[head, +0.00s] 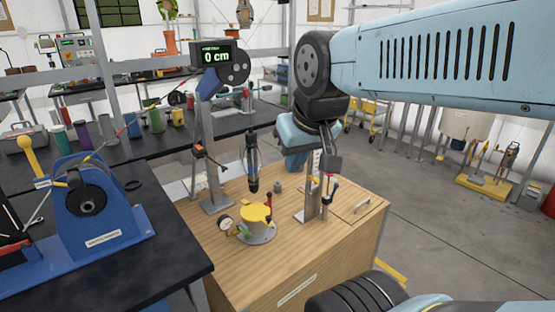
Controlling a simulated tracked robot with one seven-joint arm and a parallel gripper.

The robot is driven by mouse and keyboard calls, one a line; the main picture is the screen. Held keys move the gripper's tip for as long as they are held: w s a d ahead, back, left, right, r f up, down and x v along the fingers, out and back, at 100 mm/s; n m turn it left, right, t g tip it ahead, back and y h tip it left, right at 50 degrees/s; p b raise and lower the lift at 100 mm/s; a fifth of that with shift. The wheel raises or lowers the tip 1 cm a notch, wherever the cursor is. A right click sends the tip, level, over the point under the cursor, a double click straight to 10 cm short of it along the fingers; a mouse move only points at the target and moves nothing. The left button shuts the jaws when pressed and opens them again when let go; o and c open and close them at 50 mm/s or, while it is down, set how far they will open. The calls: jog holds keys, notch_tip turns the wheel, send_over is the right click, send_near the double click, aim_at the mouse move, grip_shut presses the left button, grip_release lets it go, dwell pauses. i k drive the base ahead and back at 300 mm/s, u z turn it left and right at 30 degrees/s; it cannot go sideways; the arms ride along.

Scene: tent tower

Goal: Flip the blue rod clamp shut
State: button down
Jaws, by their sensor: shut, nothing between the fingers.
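A grey upright post (312,202) stands on a flat base near the right side of the wooden cabinet top. Small coloured levers sit on it, with a small blue part (334,187) on its right side that looks like the blue rod clamp. Whether that clamp is open or shut is too small to tell. My gripper (331,164) is at the post's upper part, just above the blue part, pointing down. It is shut and empty. I cannot tell whether it touches the post. My wrist hides some of the area behind.
A round fixture with a yellow top (255,213) stands left of the post, with a dial gauge (226,224) beside it. A tall stand carries a display reading 0 cm (216,57). A blue machine (97,208) sits on the black bench at left. Open floor (440,240) lies right.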

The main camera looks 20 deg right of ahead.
aim_at(336, 185)
jog(key=k, duration=1.25)
jog(key=z, duration=0.4)
jog(key=i, duration=0.7)
jog(key=z, duration=0.4)
jog(key=i, duration=0.9)
jog(key=u, duration=0.6)
